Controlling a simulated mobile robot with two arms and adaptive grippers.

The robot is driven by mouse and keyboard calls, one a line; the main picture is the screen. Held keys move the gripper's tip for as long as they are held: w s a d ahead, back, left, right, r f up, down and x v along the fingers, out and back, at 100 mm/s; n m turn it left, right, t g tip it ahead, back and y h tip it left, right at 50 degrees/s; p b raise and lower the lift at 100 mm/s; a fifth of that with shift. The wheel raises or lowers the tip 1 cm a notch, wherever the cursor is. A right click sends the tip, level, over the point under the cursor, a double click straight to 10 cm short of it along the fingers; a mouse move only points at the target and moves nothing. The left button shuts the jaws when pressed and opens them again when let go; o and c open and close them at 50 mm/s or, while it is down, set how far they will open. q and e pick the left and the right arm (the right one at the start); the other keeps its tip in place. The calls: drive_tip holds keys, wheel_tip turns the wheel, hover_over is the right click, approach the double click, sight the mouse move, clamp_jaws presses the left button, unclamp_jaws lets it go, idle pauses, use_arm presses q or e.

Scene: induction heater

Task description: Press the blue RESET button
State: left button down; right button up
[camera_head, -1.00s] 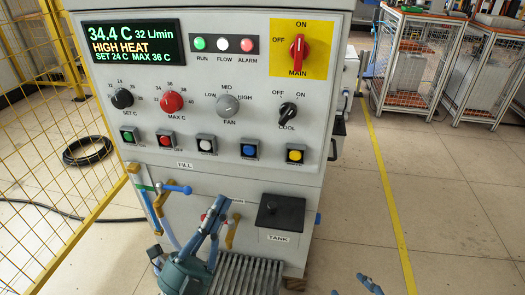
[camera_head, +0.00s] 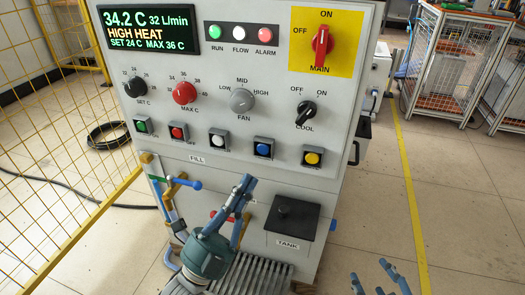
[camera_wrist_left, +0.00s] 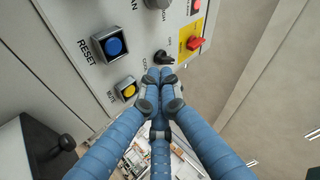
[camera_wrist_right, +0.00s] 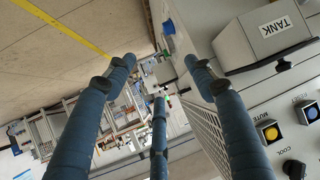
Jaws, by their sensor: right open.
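The blue RESET button (camera_head: 263,148) sits in a dark square frame on the grey control panel, between the white and yellow buttons. In the left wrist view the blue button (camera_wrist_left: 115,46) is up and left of my fingertips, with its RESET label beside it. My left gripper (camera_head: 248,182) has its fingers closed together, empty, just below the blue button in the head view and apart from it. My right gripper (camera_head: 380,275) is open and empty at the bottom right. The right wrist view also shows the blue button (camera_wrist_right: 303,112) at its right edge.
The yellow MUTE button (camera_head: 313,158) is right of the blue one, and the white button (camera_head: 218,140) left. The COOL knob (camera_head: 306,114) is above. A dark TANK lid (camera_head: 292,217) juts out below.

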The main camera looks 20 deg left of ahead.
sight(263, 148)
use_arm(q)
drive_tip(key=w+b, duration=0.2)
drive_tip(key=w, duration=0.5)
drive_tip(key=shift+w, duration=0.15)
use_arm(e)
drive_tip(key=w+a+r+t+y, duration=0.1)
drive_tip(key=w+r+t, duration=0.1)
drive_tip(key=r, duration=0.3)
drive_tip(key=w+a+r+t, duration=0.1)
drive_tip(key=w+r+t, duration=0.1)
drive_tip(key=r+t, duration=0.2)
drive_tip(key=shift+w+a+r+y, duration=0.3)
drive_tip(key=shift+a+r+y, duration=0.1)
drive_tip(key=shift+r, duration=0.8)
use_arm(q)
drive_tip(key=shift+d, duration=0.1)
drive_tip(key=shift+w, duration=0.4)
use_arm(e)
drive_tip(key=shift+r, duration=0.1)
